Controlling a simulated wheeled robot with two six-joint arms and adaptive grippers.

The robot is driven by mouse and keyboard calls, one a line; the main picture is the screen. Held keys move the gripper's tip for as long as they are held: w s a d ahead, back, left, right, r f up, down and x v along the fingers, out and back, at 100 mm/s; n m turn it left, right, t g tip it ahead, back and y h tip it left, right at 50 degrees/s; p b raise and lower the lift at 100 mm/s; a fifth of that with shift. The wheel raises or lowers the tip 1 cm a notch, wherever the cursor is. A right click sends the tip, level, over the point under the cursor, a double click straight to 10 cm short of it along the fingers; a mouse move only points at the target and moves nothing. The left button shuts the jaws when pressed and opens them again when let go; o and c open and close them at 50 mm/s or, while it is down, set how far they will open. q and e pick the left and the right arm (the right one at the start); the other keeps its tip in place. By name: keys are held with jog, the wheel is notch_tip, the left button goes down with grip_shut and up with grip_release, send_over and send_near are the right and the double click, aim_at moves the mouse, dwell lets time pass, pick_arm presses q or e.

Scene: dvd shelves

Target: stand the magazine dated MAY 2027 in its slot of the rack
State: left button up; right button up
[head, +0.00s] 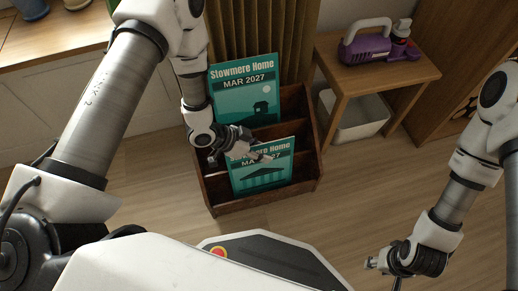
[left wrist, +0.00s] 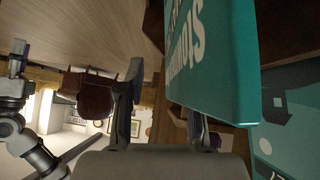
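The teal magazine (head: 262,177) stands in the front slot of the brown wooden rack (head: 250,203), leaning back slightly. Its date line is partly covered by my left gripper and seems to read MAY 2027. My left gripper (head: 258,147) is at its top edge, fingers spread. In the left wrist view the magazine (left wrist: 212,60) passes in front of one finger, with a gap to the other finger. My right gripper (head: 383,272) is open and empty above the floor at the lower right.
A second teal magazine (head: 245,92), MAR 2027, stands in the rack's back slot. A small wooden table (head: 345,80) with a purple appliance (head: 367,48) is at right, a white bin (head: 355,120) under it. Floor right of the rack is clear.

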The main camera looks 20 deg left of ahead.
pick_arm(q)
jog(key=v, duration=1.2)
jog(key=shift+f, duration=0.1)
jog(key=s+d+f+n+g+y+p, duration=0.1)
jog(key=s+d+f+n+g+y, duration=0.15)
jog(key=s+f, duration=0.7)
jog(key=s+a+f+n+g+y, duration=0.2)
jog(key=s+a+n+y, duration=0.4)
jog(key=s+n, duration=0.15)
notch_tip(320, 180, up, 38)
jog(key=n+p, duration=0.1)
jog(key=p, duration=3.7)
jog(key=shift+w+a+p, duration=0.25)
jog(key=shift+a+p, duration=0.1)
